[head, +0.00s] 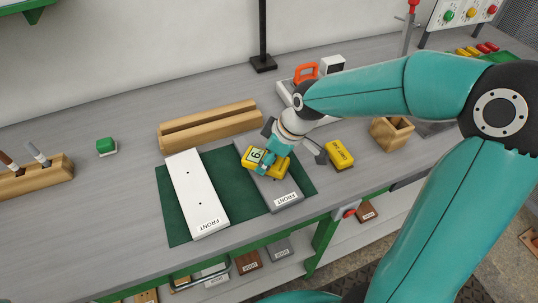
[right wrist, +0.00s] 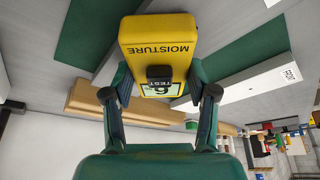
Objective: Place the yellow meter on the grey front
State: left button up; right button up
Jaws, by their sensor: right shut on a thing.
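The yellow meter (head: 281,167) has a small display and is held in my right gripper (head: 264,161), over the far part of the grey front (head: 284,190). In the right wrist view the yellow meter (right wrist: 158,36) shows the word MOISTURE, and the fingers of my right gripper (right wrist: 160,85) close on its two sides. Whether the meter touches the grey board cannot be told. My left gripper is not in view.
A white front (head: 195,190) lies left of the grey one. A yellow box (head: 340,154) stands to the right, near a wooden holder (head: 391,133). A grooved wooden rack (head: 210,126) lies behind the mat. The bench left of the mat is mostly clear around a green block (head: 106,146).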

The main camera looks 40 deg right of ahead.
jog(key=o, duration=1.4)
jog(key=v, duration=1.2)
jog(key=shift+b, duration=0.35)
